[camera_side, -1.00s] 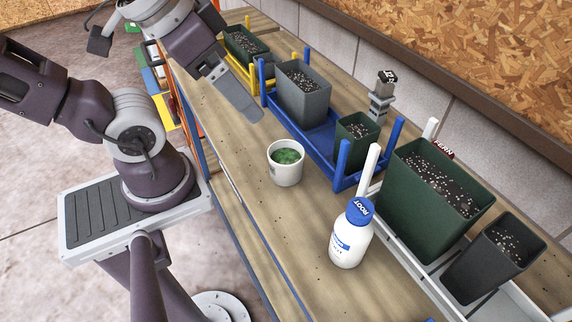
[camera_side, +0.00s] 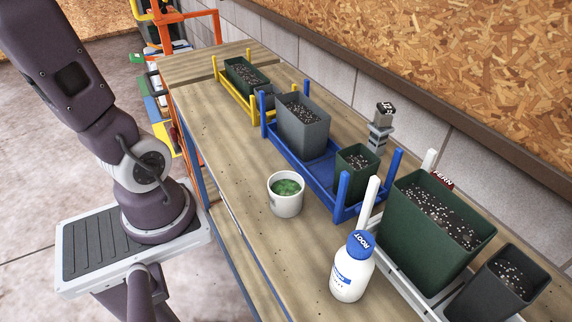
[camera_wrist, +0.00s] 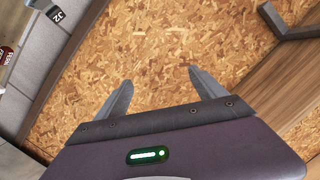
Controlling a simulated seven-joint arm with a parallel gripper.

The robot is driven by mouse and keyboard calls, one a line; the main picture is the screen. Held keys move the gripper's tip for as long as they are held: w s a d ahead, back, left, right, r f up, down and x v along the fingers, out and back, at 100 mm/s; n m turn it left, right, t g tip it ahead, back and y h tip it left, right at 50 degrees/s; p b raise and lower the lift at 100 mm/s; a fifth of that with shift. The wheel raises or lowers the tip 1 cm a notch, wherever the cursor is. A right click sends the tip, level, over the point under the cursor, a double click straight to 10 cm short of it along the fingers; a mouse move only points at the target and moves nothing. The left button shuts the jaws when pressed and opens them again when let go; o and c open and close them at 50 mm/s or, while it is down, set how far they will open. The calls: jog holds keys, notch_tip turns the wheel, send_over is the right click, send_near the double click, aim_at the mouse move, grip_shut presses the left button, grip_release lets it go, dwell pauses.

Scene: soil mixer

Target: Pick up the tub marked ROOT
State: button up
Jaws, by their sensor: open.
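The tub marked ROOT (camera_side: 351,270) is a white bottle-shaped container with a blue lid reading ROOT. It stands upright on the wooden bench near its front edge in the side view. My gripper (camera_wrist: 160,90) shows in the wrist view, its two fingers apart with nothing between them. It faces the chipboard wall, and the tub is not in that view. In the side view my gripper is out of frame; only my arm shows at the left.
A white pot with green contents (camera_side: 286,194) stands behind the tub. A large green planter (camera_side: 434,229) and a grey pot (camera_side: 497,285) sit close to its right. A blue rack (camera_side: 319,170) and a yellow rack (camera_side: 237,97) stand farther back. The bench's left strip is clear.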

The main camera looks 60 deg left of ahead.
jog(key=s+d+f+m+g+h, duration=0.25)
jog(key=d+f+m+h, duration=0.35)
jog(key=h, duration=0.3)
jog(key=s+f+m+g+h, duration=0.1)
jog(key=s+f+g+h, duration=0.25)
jog(key=s, duration=0.25)
jog(key=s+f+m+g+h, duration=0.1)
jog(key=s+f+g+h, duration=0.1)
jog(key=s+g, duration=0.25)
send_near(300, 196)
jog(key=shift+w+d+f+h, duration=0.2)
jog(key=shift+w+d+f, duration=0.05)
jog(key=shift+f, duration=0.3)
jog(key=shift+w+d+f+h, duration=0.15)
jog(key=shift+w+d+f, duration=0.1)
jog(key=shift+f, duration=0.3)
jog(key=shift+w+d+f, duration=0.15)
jog(key=shift+d+f, duration=0.1)
jog(key=x, duration=0.6)
jog(key=shift+w+d+r, duration=0.1)
jog(key=shift+d, duration=0.15)
jog(key=c, duration=1.3)
jog(key=shift+r, duration=0.1)
